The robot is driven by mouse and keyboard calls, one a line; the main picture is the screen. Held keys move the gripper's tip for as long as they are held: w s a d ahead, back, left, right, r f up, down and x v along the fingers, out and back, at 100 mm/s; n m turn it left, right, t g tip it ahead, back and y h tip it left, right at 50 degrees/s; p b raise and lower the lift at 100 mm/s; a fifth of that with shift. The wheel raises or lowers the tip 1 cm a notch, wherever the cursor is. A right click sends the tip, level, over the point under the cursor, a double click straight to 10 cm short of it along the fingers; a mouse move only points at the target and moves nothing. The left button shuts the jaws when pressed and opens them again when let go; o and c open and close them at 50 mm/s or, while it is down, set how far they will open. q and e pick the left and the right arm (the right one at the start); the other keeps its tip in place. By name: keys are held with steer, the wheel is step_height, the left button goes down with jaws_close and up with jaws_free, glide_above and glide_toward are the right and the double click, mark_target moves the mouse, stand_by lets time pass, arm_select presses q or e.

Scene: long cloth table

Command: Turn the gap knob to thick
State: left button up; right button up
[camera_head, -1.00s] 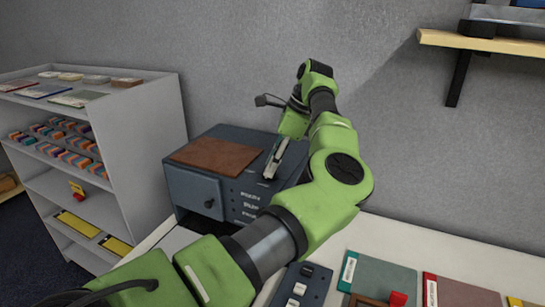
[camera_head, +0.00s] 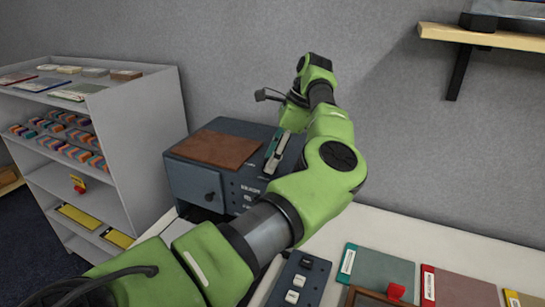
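A dark blue-grey box machine (camera_head: 192,185) with a brown top panel stands at the back of the table against the wall. A small dark round knob (camera_head: 209,196) sits on its left front face; I cannot tell whether it is the gap knob. Small white labels (camera_head: 250,189) show on the front face, too small to read. My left arm crosses in front and hides the machine's right side. My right gripper is not in view.
A grey shelf unit (camera_head: 145,135) with colored blocks stands at left. A dark switch panel (camera_head: 298,281), a green-grey board (camera_head: 382,268) and a red-edged board (camera_head: 460,288) lie at the front. A wooden wall shelf (camera_head: 490,37) is at upper right. White table is bare behind the boards.

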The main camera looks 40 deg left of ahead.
arm_select(q)
steer(key=shift+r, duration=0.15)
steer(key=v, duration=0.7)
steer(key=shift+w+d+r, duration=0.1)
stand_by(0.5)
